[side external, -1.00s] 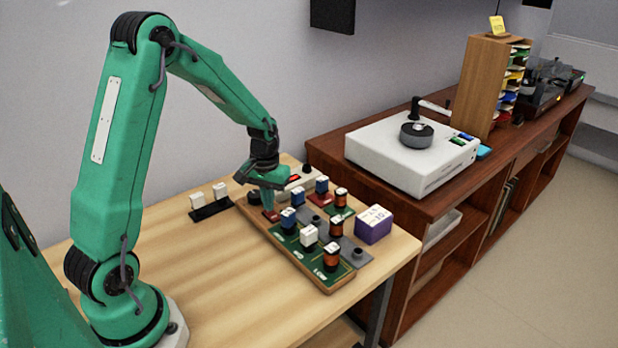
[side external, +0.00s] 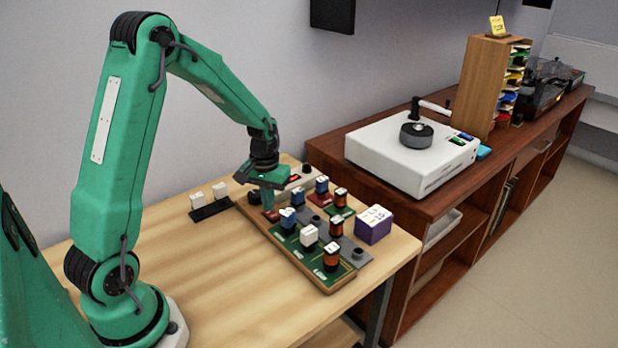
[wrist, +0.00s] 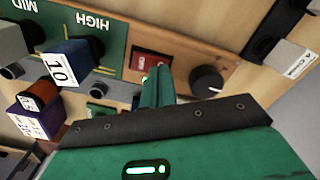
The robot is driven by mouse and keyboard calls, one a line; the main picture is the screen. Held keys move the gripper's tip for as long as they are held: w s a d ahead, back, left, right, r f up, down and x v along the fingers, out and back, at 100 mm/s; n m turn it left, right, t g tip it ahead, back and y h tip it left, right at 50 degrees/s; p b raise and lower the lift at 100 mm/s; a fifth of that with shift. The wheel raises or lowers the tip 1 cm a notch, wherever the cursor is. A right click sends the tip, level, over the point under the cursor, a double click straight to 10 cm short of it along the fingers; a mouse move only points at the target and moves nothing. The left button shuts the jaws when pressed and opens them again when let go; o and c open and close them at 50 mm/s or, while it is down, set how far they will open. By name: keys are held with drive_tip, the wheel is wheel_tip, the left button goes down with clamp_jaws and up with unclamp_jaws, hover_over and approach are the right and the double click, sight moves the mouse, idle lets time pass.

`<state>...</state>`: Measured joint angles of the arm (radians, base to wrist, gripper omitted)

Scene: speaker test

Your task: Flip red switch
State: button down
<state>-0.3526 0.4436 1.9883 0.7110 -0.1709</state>
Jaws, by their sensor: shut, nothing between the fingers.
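The red switch (wrist: 150,62) is a small red panel with pale lettering, set in the wooden board in the wrist view. My gripper (wrist: 158,80) is shut and empty, with its green fingers right beside the red panel and partly covering it. Whether the tips touch it, I cannot tell. In the side view a small red part (side external: 271,215) shows just under my gripper (side external: 268,205) at the board's far left end. The position of the switch lever is hidden.
The wooden board (side external: 262,236) holds several labelled blocks and green panels. A black knob (wrist: 207,80) stands right of my fingers in the wrist view. A purple box (side external: 374,226) sits at the board's right. The table's front left area is clear.

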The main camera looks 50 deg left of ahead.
wheel_tip(320, 180, up, 6)
idle(1.0)
drive_tip(key=shift+r, duration=0.15)
drive_tip(key=s+d+r+m+t, duration=0.5)
drive_tip(key=s+d+r+m, duration=0.1)
drive_tip(key=s+d+r, duration=0.8)
drive_tip(key=shift+s+d+t, duration=0.2)
drive_tip(key=shift+s+t, duration=0.1)
drive_tip(key=shift+s, duration=1)
idle(0.4)
